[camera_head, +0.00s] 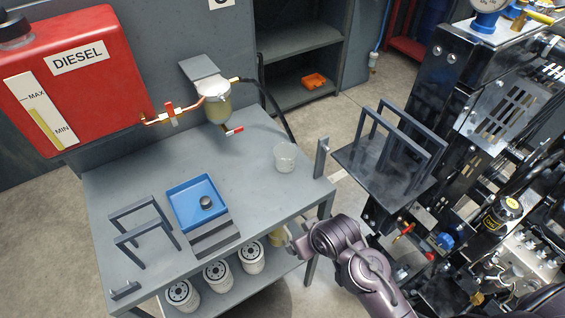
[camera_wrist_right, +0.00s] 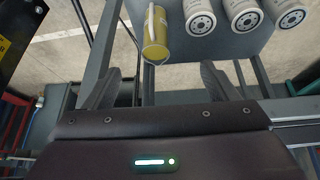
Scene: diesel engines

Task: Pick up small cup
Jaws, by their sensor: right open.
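A small clear cup (camera_head: 286,158) stands upright on the grey workbench (camera_head: 250,190), near its right end. My right gripper (camera_head: 291,243) is at the bench's front right edge, lower in the picture than the cup and apart from it. In the right wrist view my right gripper (camera_wrist_right: 160,82) has its two fingers spread wide with nothing held between them. The clear cup does not show there. My left gripper is in neither view.
A yellow container (camera_wrist_right: 156,38) with a pale handle is beside white filters (camera_wrist_right: 245,14) on the lower shelf. A blue tray (camera_head: 183,212) and grey frame (camera_head: 140,225) occupy the bench's left. A fuel filter (camera_head: 216,103) hangs behind. The engine (camera_head: 455,130) stands right.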

